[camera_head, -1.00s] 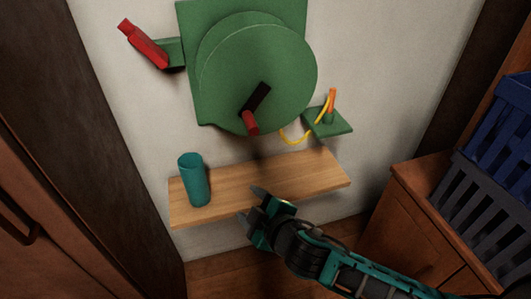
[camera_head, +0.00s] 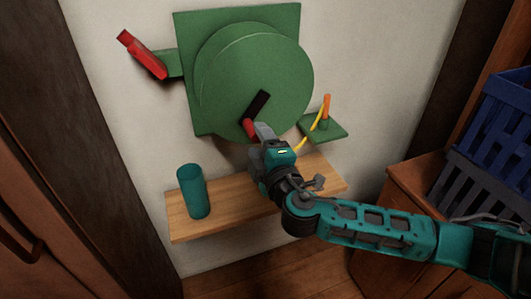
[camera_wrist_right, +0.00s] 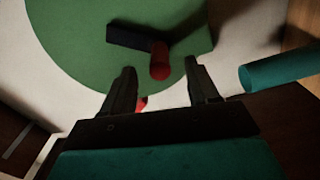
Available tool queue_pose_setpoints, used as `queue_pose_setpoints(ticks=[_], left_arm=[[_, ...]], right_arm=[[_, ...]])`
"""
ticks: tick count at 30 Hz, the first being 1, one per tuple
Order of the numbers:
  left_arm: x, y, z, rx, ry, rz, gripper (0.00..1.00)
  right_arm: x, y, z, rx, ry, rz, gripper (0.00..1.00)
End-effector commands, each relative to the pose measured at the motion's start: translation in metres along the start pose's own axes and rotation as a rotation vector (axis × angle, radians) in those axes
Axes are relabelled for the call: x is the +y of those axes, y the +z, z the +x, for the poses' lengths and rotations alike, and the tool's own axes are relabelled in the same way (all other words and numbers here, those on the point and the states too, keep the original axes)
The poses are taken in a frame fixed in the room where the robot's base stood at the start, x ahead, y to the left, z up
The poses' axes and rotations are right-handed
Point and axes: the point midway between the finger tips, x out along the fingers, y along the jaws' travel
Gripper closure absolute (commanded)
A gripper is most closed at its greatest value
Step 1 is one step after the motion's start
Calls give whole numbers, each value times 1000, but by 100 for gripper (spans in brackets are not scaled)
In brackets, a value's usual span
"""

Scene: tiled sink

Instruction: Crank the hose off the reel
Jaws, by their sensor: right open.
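The green hose reel (camera_head: 250,80) is mounted on the wall, with a black crank arm (camera_head: 257,104) ending in a red handle (camera_head: 250,128) at its lower part. A yellow hose (camera_head: 316,120) runs to a small green bracket (camera_head: 335,130) with an orange tip (camera_head: 326,104). My right gripper (camera_head: 259,134) is just below and beside the red handle in the head view. In the right wrist view its fingers (camera_wrist_right: 160,88) are open, and the red handle (camera_wrist_right: 160,61) shows ahead, between and beyond the fingertips. Nothing is between the fingers. My left gripper is not in view.
A wooden shelf (camera_head: 235,208) below the reel holds a teal cup (camera_head: 193,190) at its left end. A red nozzle-like piece (camera_head: 142,54) sits on a green bracket at upper left. Blue (camera_head: 505,98) and grey crates (camera_head: 468,183) stand on a cabinet at right.

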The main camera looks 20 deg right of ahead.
Motion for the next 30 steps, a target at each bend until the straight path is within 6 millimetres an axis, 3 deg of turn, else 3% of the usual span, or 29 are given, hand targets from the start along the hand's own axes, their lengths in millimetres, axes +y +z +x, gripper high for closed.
queue_pose_setpoints(ticks=[15, 29, 30], left_arm=[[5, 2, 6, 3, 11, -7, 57], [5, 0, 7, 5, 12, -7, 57], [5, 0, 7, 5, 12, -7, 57]], right_arm=[[-1, 0, 54, 0, 0, 2, 40], [0, 0, 61, 1, -1, 2, 40], [0, 0, 61, 1, -1, 2, 44]])
